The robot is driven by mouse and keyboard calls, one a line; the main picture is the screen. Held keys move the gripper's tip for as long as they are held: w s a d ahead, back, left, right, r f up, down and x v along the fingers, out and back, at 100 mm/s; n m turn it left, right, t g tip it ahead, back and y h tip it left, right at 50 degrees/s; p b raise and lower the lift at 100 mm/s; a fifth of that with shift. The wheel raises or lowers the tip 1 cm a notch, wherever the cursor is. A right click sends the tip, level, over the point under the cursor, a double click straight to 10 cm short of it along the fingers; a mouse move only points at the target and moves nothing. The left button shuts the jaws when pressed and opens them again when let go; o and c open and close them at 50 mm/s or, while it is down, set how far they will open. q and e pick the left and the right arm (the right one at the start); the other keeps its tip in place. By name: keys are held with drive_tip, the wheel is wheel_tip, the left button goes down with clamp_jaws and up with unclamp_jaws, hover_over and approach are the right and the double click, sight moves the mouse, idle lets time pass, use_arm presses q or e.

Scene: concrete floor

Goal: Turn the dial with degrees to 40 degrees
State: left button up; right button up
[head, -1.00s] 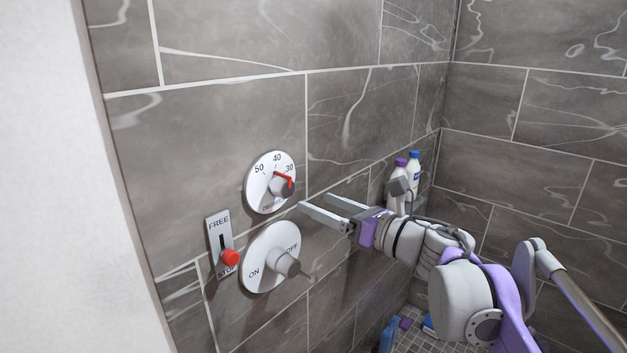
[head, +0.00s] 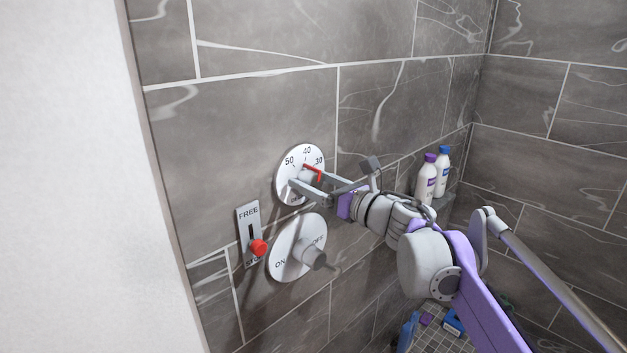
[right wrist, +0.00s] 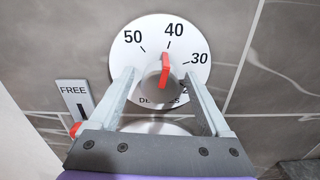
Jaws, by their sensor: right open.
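The dial with degrees (head: 287,163) is a round white plate on the tiled wall, marked 50, 40 and 30. It also shows in the right wrist view (right wrist: 196,45). Its grey knob (right wrist: 157,92) carries a red pointer (right wrist: 166,70), which points up close to the 40 mark. My right gripper (head: 306,178) is open at the dial. In the right wrist view its fingers (right wrist: 160,78) stand on either side of the knob, with gaps showing; I see no clear contact. The fingers and knob hide part of the lower lettering. My left gripper is not in view.
Below is a round ON/OFF plate (head: 287,262) with a protruding grey knob (head: 314,258). To its left is a FREE/STOP plate (head: 248,222) with a red knob (head: 258,248). Bottles (head: 427,180) stand in the corner at right. The wall above the dial is clear.

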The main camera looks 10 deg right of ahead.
clamp_jaws()
drive_tip(key=shift+m, duration=0.4)
idle(0.4)
unclamp_jaws()
drive_tip(key=v, duration=1)
drive_tip(key=shift+s+d+b, duration=0.2)
drive_tip(key=shift+s+b, duration=0.1)
drive_tip(key=shift+w, duration=0.1)
